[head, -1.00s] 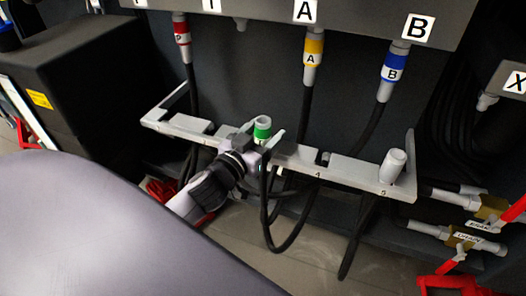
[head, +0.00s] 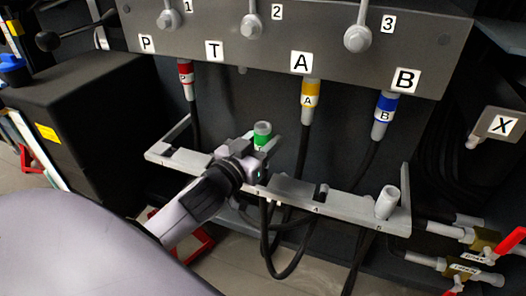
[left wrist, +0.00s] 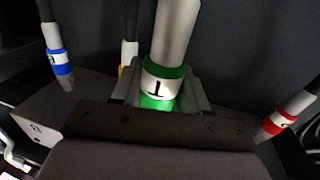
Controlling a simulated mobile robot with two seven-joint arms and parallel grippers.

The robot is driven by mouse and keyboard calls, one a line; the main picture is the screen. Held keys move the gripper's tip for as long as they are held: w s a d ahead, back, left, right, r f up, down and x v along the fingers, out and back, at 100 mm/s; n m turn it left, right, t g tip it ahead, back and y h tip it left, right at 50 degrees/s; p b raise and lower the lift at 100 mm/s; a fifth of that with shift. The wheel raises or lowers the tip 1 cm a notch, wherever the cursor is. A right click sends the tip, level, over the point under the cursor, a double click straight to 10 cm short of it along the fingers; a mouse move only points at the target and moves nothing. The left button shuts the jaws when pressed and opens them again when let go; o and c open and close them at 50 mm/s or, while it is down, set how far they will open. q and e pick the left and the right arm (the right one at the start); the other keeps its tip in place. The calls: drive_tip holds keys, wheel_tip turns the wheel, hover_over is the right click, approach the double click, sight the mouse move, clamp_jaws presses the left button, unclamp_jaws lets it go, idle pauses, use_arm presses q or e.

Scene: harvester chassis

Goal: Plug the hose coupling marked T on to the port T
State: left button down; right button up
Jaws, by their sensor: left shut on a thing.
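The hose coupling marked T (head: 262,136) is grey with a green band, and its black hose hangs below. My left gripper (head: 257,153) is shut around it and holds it nearly upright at the rack, below the manifold. In the left wrist view the coupling (left wrist: 161,86) sits between the two fingers (left wrist: 158,98), and its T shows. Port T (head: 242,70) is a small bare stub under the manifold, right of the T label (head: 214,50). The coupling is below it and slightly right, apart from it. My right gripper is not in view.
Couplings P (head: 185,74), A (head: 308,95) and B (head: 384,112) hang plugged from the manifold (head: 275,45) on both sides of port T. The grey rack (head: 340,202) lies below, with a pale upright piece (head: 387,203) at its right end. A black box (head: 85,110) stands left.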

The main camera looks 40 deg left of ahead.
sight(258, 134)
use_arm(q)
drive_tip(key=shift+r, duration=0.8)
drive_tip(key=shift+r+p, duration=0.8)
drive_tip(key=shift+p, duration=0.25)
drive_tip(key=shift+f, duration=0.15)
drive_tip(key=shift+s+d+r, duration=0.1)
drive_tip(key=shift+s+r, duration=0.1)
drive_tip(key=shift+s, duration=0.2)
drive_tip(key=s, duration=0.1)
drive_tip(key=s+d+r+p, duration=0.1)
drive_tip(key=s, duration=0.1)
drive_tip(key=s+p, duration=0.1)
drive_tip(key=s, duration=0.1)
drive_tip(key=shift+s+d+r, duration=0.15)
drive_tip(key=shift+s+r, duration=0.1)
drive_tip(key=shift+r, duration=0.1)
